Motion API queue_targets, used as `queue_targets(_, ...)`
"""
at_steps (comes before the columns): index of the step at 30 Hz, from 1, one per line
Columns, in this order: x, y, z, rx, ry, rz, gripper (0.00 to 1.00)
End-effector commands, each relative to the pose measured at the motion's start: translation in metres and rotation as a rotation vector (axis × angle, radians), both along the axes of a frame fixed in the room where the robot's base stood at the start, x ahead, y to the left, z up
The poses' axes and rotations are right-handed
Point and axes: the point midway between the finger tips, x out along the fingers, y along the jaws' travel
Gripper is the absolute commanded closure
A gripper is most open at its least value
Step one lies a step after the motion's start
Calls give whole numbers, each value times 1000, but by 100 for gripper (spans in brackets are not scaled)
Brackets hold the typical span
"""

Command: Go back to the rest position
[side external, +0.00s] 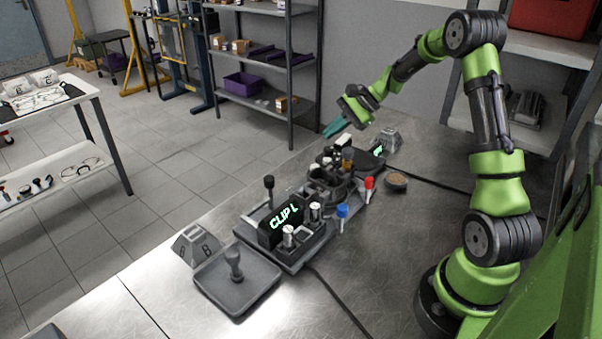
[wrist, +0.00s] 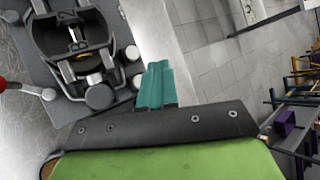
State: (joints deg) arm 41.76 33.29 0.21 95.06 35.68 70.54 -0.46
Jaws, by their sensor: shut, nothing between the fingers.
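My gripper (side external: 335,127) has teal fingers and hangs in the air above the far part of the metal workbench (side external: 205,290). In the wrist view its teal fingers (wrist: 156,88) are together with nothing between them. Below and beside it is a dark fixture (side external: 325,185) with a round holder and several posts. In the wrist view this fixture (wrist: 75,45) lies at the upper left, apart from the fingers. My arm is raised and bent, reaching from the right side of the bench.
A grey tray (side external: 215,285) with a knobbed part is at the front. Shelves (side external: 290,60) stand behind. The front right of the bench is mostly clear.

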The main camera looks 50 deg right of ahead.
Motion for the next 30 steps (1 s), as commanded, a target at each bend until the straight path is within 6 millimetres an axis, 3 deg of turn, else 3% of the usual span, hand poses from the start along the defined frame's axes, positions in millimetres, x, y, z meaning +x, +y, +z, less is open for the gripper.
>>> queue_targets(12, 0, 0, 0, -1, 0, 1, 100)
queue_targets(16, -1, 13, 10, -33, -5, 36, 100)
queue_targets(20, -11, 54, 40, -138, -22, 147, 100)
queue_targets(23, -30, 95, 67, -260, -46, 267, 100)
queue_targets(30, -96, 177, 112, -557, -148, 542, 100)
